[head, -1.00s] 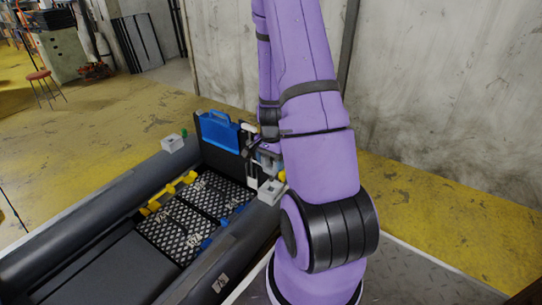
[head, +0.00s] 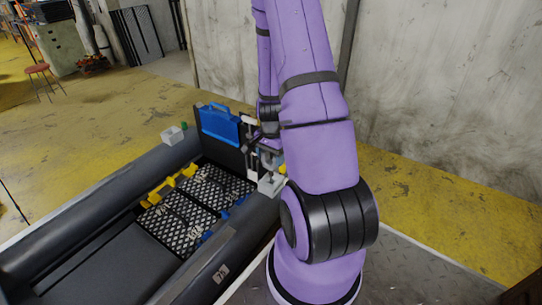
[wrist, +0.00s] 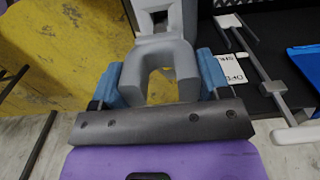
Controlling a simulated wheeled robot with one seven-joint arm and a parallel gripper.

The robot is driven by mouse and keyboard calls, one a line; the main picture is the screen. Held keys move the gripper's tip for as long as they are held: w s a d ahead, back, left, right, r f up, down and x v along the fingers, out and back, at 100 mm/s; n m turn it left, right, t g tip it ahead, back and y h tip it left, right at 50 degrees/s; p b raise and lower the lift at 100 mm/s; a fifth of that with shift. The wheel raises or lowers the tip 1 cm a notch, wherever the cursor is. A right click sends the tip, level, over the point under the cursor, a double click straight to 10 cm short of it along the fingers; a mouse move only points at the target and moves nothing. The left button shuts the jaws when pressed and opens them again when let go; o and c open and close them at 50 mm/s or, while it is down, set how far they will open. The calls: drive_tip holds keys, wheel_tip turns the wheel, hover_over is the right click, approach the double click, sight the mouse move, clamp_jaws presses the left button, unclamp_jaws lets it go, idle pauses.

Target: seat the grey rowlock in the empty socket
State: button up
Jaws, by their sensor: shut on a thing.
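The grey rowlock (wrist: 150,62), a U-shaped piece, is between the blue finger pads of my gripper (wrist: 160,85) in the wrist view. My gripper is shut on it. A light grey socket block (wrist: 155,18) with a dark square opening lies just beyond the rowlock's closed end. The rowlock's lower part is hidden, so I cannot tell whether it touches the block. In the head view, the block (head: 270,185) sits on the boat's near tube, just below my gripper (head: 266,158), which my arm partly covers.
Another grey block (head: 173,135) with a green piece beside it sits on the far tube. A blue case (head: 219,124) stands at the boat's end. Yellow clips (head: 172,184) and patterned floor panels (head: 190,207) lie inside. A white-handled rod (wrist: 258,60) lies right of the rowlock.

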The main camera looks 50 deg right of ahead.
sight(271, 164)
drive_tip(key=shift+f, duration=0.2)
idle(0.5)
drive_tip(key=shift+f, duration=1.4)
drive_tip(key=shift+f, duration=1.45)
idle(0.5)
drive_tip(key=o, duration=1.1)
drive_tip(key=shift+c, duration=0.2)
wheel_tip(271, 164, up, 11)
drive_tip(key=shift+f, duration=0.1)
